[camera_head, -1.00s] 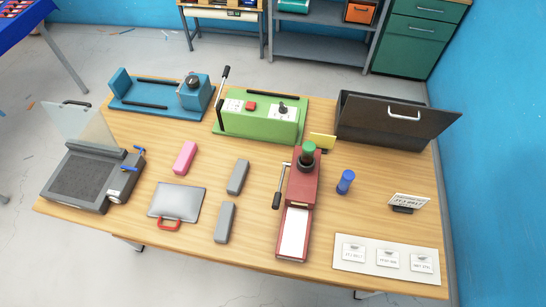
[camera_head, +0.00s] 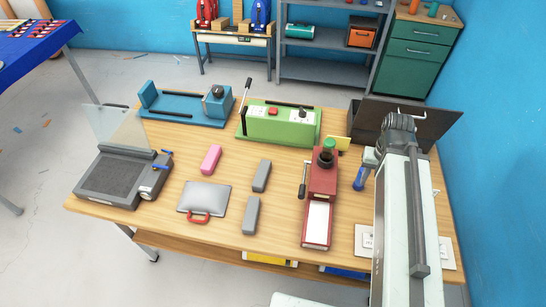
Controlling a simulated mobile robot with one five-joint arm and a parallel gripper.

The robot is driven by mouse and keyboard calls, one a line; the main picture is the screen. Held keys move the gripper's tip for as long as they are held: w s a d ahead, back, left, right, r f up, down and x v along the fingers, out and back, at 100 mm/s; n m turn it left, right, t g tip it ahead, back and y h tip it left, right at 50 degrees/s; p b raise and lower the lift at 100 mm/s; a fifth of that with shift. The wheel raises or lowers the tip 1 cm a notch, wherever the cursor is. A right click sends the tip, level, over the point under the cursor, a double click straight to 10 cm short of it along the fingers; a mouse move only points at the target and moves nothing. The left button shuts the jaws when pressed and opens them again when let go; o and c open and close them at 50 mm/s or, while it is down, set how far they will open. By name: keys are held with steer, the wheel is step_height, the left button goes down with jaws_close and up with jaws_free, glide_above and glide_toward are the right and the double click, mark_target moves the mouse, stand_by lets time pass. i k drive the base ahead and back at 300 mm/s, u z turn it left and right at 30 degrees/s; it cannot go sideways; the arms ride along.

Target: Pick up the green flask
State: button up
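No object is plainly a green flask. A green, cylindrical top (camera_head: 329,145) stands on the red press on the table. A teal-green cylinder (camera_head: 300,31) lies on the grey shelf at the back. My arm is raised at the right, its white link large in the foreground. My gripper seems to be the small grey part (camera_head: 370,157) at the arm's far end, right of the red press. Its fingers are too small and hidden to read. A blue piece (camera_head: 359,181) shows just below it; I cannot tell whether they touch.
The wooden table (camera_head: 150,214) holds a blue fixture (camera_head: 180,107), a green control box (camera_head: 280,125), the red press (camera_head: 321,190), a grey machine (camera_head: 125,178) and a dark open case (camera_head: 430,120). Grey bars, a pink block and a clipboard-like plate lie mid-table. A blue wall stands right.

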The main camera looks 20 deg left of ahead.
mark_target(329, 143)
steer(key=u, duration=2.35)
steer(key=i, duration=1.05)
steer(key=z, duration=0.05)
